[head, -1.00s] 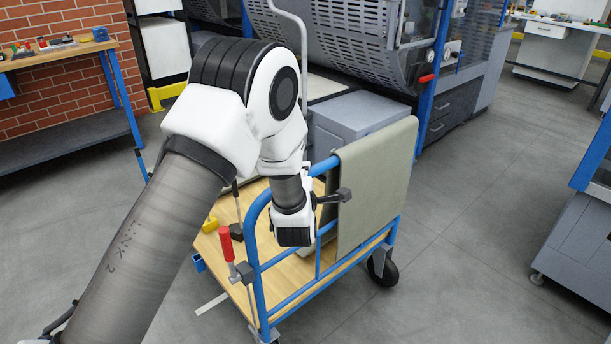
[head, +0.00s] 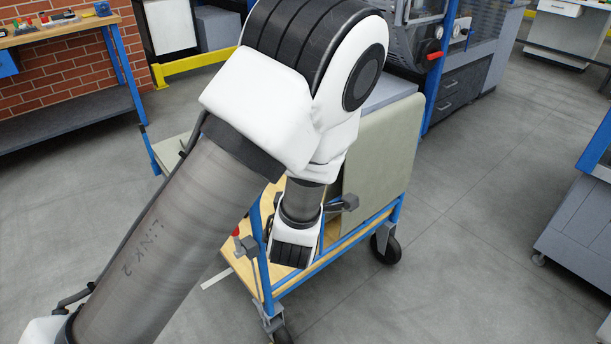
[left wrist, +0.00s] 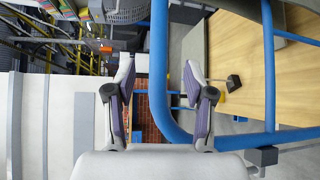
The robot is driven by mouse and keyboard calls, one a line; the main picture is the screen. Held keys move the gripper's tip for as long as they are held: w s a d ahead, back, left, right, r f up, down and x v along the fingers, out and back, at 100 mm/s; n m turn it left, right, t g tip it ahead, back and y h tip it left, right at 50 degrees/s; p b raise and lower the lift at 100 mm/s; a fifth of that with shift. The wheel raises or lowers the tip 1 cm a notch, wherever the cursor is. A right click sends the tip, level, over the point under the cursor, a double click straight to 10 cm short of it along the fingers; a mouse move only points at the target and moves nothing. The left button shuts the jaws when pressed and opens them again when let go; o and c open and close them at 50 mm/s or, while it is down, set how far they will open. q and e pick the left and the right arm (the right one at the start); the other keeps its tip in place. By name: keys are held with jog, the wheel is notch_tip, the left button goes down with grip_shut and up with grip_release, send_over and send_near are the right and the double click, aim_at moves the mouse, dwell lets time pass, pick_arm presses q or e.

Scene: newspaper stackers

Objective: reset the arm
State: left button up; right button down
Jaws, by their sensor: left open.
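My left arm comes in from the lower left in the head view, its large white elbow joint raised in front of the cart. My left gripper (left wrist: 158,68) shows in the left wrist view with its two fingers spread apart and nothing held. A curved blue tube of the cart frame (left wrist: 158,95) shows between the fingers; I cannot tell how near it is. In the head view the fingers are not clearly visible; the wrist end hangs by the cart's blue rail (head: 262,275). My right gripper is in no view.
A wheeled cart with a wooden deck (head: 243,268) stands under my arm, a grey-green panel (head: 384,150) on its side. A workbench (head: 60,32) is at upper left, a machine (head: 465,80) behind, and a grey cabinet (head: 580,235) at right. Floor right of the cart is clear.

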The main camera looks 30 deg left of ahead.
pick_arm(q)
jog(key=shift+s+d+r, duration=0.1)
jog(key=shift+s+d, duration=0.05)
jog(key=shift+s, duration=0.4)
jog(key=s+a+f+m+g+h+p, duration=0.25)
jog(key=s+f+m+g+p, duration=0.55)
jog(key=s+f, duration=0.95)
jog(key=s+d+f+m+g+h+p, duration=0.1)
jog(key=s+d+f+m+g+h, duration=0.1)
jog(key=s+m, duration=0.4)
jog(key=s+d+f+m+g+h+p, duration=0.1)
jog(key=s+d+f+m+g+h, duration=0.1)
jog(key=s+m+g, duration=0.3)
jog(key=s+f+m, duration=0.1)
jog(key=m, duration=0.3)
jog(key=shift+d+m, duration=0.3)
jog(key=shift+d, duration=0.05)
jog(key=shift+s, duration=0.1)
